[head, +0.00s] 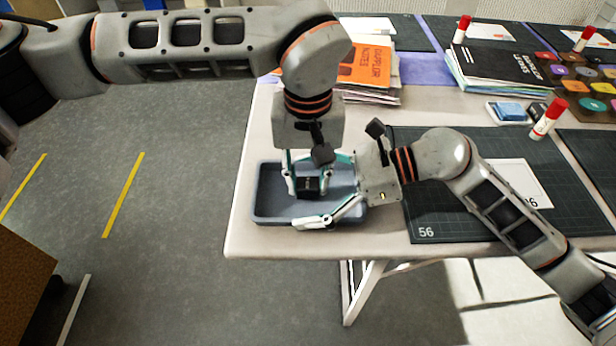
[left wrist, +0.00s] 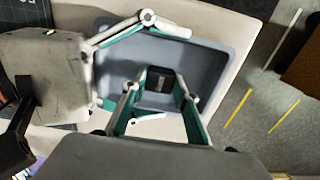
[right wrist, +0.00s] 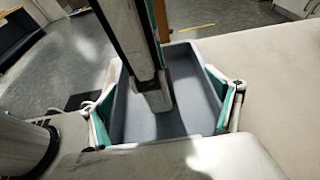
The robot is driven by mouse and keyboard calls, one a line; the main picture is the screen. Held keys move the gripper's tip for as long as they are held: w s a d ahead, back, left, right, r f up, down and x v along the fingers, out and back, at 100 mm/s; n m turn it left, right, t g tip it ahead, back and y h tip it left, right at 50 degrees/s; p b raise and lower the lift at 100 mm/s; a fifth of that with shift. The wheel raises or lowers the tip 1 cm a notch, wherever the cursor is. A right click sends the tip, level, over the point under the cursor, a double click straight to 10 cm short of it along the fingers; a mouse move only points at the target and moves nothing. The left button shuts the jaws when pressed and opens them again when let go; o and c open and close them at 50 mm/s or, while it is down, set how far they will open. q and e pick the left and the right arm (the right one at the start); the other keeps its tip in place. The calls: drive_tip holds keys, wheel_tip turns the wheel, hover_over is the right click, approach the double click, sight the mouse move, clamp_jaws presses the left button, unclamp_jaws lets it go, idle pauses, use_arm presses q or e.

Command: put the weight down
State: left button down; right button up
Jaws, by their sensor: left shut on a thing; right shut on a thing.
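A small black weight (head: 308,187) is between the fingers of my left gripper (head: 307,190), which points straight down and is shut on it. The weight also shows in the left wrist view (left wrist: 159,79), with a finger on each side. It is within the outline of a blue-grey tray (head: 268,212); I cannot tell whether it touches the tray floor. My right gripper (head: 328,192) comes in from the right, its fingers spread along the tray's two long sides. In the right wrist view the tray (right wrist: 190,85) lies between them, and the gripper is shut on it.
The tray is at the left front corner of a pale table (head: 243,240). A dark cutting mat (head: 430,228) lies to its right with a red-capped glue stick (head: 548,118). Stacked books (head: 372,70) stand behind. Floor is open to the left.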

sight(308, 183)
use_arm(q)
drive_tip(key=shift+f, duration=0.5)
drive_tip(key=c, duration=1.6)
unclamp_jaws()
wheel_tip(308, 183, up, 13)
drive_tip(key=shift+r, duration=0.1)
use_arm(e)
drive_tip(key=o, duration=1)
